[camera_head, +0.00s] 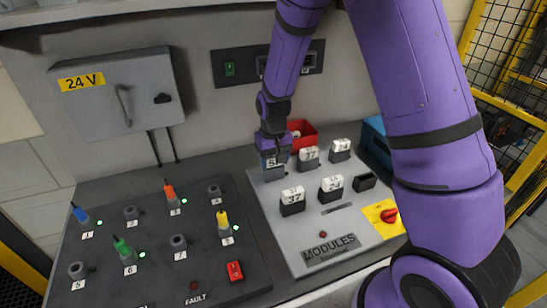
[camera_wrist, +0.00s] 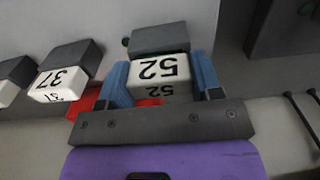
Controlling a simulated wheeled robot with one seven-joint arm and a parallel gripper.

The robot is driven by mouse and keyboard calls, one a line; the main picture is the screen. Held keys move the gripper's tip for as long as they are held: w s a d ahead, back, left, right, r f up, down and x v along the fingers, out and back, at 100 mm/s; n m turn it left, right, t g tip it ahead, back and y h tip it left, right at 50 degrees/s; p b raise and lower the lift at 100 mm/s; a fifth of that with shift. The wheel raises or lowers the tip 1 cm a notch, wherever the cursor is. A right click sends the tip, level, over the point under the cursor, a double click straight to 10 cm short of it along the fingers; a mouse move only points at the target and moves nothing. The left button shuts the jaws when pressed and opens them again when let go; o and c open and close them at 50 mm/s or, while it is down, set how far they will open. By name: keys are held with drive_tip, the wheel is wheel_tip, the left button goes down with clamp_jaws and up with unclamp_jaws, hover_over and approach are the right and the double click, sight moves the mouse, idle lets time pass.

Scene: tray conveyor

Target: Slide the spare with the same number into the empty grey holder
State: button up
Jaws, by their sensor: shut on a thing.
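My gripper (camera_head: 273,150) is shut on a module with a white cap marked 52 (camera_wrist: 160,70) and a dark body, at the back left of the grey MODULES panel (camera_head: 325,216). In the wrist view its blue fingers (camera_wrist: 165,82) stand on either side of the cap. I cannot tell whether the module is lifted. Two more white-capped modules stand to its right, the nearer one marked 37 (camera_head: 309,155). In front stand a module marked 37 (camera_head: 292,198) and another (camera_head: 331,188) with an unclear number. The empty holder (camera_head: 365,181) is right of them.
A red bin (camera_head: 303,130) stands behind the modules and a blue bin (camera_head: 375,140) at the back right. A red knob on a yellow plate (camera_head: 383,216) is at the panel's right. Colored plugs stand on the dark panel (camera_head: 150,275) at left.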

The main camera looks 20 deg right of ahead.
sight(274, 156)
drive_tip(key=shift+f, duration=0.35)
drive_tip(key=o, duration=1)
wheel_tip(274, 156, up, 11)
drive_tip(key=shift+f, duration=0.1)
